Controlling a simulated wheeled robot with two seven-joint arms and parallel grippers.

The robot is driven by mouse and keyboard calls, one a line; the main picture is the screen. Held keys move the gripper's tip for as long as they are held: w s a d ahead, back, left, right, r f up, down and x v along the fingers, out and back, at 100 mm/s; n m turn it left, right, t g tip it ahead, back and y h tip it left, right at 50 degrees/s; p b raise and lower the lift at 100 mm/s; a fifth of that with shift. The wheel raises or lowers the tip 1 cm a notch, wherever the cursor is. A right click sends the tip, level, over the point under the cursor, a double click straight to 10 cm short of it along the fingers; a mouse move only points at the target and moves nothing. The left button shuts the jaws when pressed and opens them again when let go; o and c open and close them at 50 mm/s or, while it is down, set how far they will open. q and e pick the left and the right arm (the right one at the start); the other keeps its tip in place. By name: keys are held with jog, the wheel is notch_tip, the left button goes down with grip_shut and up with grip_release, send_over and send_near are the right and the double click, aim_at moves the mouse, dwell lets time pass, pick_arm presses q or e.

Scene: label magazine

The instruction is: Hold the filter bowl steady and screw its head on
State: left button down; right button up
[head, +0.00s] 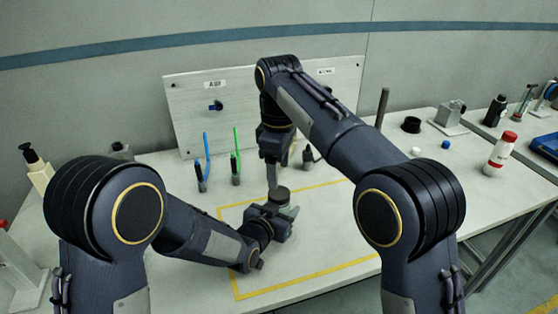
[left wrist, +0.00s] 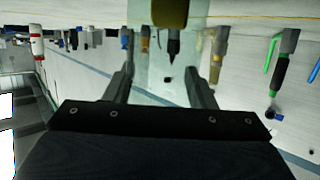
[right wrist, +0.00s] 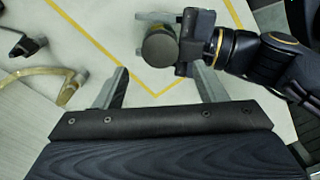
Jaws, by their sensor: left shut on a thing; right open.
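The filter bowl (head: 291,211) is pale, greenish and translucent, upright over the table. The dark round filter head (head: 279,195) is on top of it. My left gripper (head: 285,213) is shut on the bowl from the side; the bowl (left wrist: 160,78) shows between its fingers in the left wrist view. My right gripper (head: 272,186) points down just above the head. In the right wrist view its fingers (right wrist: 162,85) are apart and empty, and the head (right wrist: 159,48) lies ahead of them. How far the head is threaded cannot be told.
A yellow outline (head: 308,273) marks the work area. Behind it stand a pegboard panel (head: 185,105) and blue and green pens (head: 237,150). A red-capped bottle (head: 499,153), a black ring (head: 411,125) and small parts are at right. A pump bottle (head: 38,170) stands at left.

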aim_at(279, 192)
jog(key=n, duration=0.5)
jog(key=shift+r, duration=0.2)
jog(key=n, duration=0.5)
jog(key=shift+r+n, duration=0.15)
jog(key=shift+n, duration=0.15)
jog(key=n, duration=0.4)
jog(key=shift+r+n, duration=0.2)
jog(key=shift+n, duration=0.2)
jog(key=n, duration=0.5)
jog(key=shift+r, duration=0.15)
jog(key=shift+f, duration=4)
jog(key=shift+c, duration=0.3)
